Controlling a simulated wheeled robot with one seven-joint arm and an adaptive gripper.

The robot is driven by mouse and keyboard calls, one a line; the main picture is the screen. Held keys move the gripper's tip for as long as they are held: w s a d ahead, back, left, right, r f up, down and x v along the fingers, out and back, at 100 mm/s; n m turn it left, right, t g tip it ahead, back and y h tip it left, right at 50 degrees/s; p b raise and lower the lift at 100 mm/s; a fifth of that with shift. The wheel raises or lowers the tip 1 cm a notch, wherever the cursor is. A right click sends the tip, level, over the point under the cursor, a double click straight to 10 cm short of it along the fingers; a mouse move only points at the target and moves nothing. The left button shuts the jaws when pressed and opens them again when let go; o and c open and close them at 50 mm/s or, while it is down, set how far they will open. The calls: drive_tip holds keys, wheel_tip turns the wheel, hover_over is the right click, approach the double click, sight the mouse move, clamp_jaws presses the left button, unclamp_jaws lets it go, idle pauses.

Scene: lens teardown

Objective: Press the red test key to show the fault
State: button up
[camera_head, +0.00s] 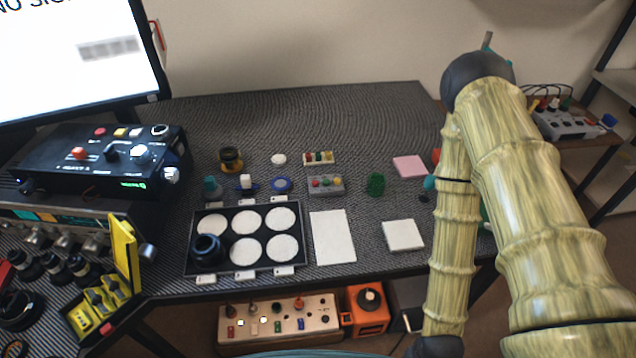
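A black control box (95,165) stands at the left below a monitor. Its top carries a red button (100,131), an orange-red key (78,153), a yellow button, a black knob and white knobs. I cannot read which one is the test key. The monitor (70,60) is lit white, with cut-off text that starts "NO SIG" and a grey blurred bar. My bamboo-textured arm fills the right side, well away from the box. My gripper is not visible.
A black tray (190,255) with white round pads holds a dark lens part (207,248). Small button blocks (325,184), a green piece (375,184), a white sheet (333,237) and a pink pad (409,166) lie on the table. An open yellow case (124,255) stands at front left. The table's back is clear.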

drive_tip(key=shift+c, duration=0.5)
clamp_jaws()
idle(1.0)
